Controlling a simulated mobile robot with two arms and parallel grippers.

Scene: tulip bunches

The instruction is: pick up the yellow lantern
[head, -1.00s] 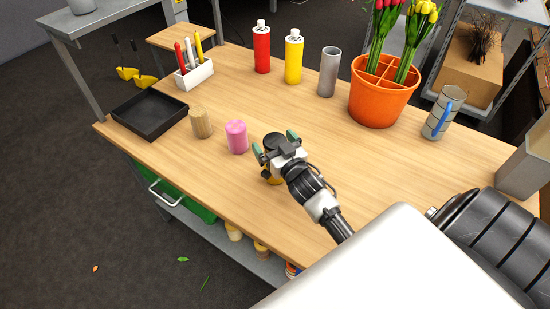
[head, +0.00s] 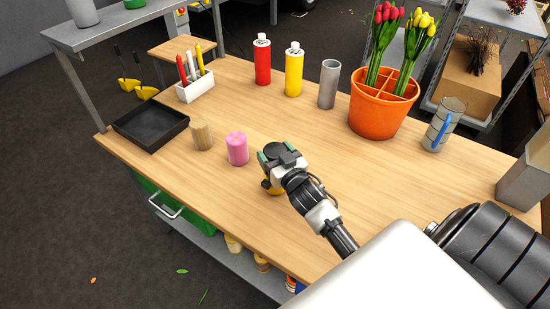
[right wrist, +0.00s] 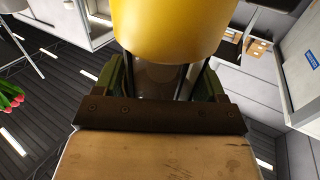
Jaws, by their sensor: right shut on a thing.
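The yellow lantern (head: 273,187) has a dark top and a yellow lower part. It is near the middle of the wooden workbench in the head view, largely covered by my right gripper (head: 277,155). The gripper's green-padded fingers are shut on the lantern. In the right wrist view the lantern's yellow part (right wrist: 175,30) fills the top middle, with a finger on each side below it. I cannot tell whether its base touches the bench. My left gripper is not in view.
A pink candle (head: 237,148) and a wooden cylinder (head: 201,135) stand left of the lantern, near a black tray (head: 150,124). Behind are a red bottle (head: 262,62), a yellow bottle (head: 293,70), a grey cylinder (head: 328,84) and an orange pot (head: 376,117) of tulips.

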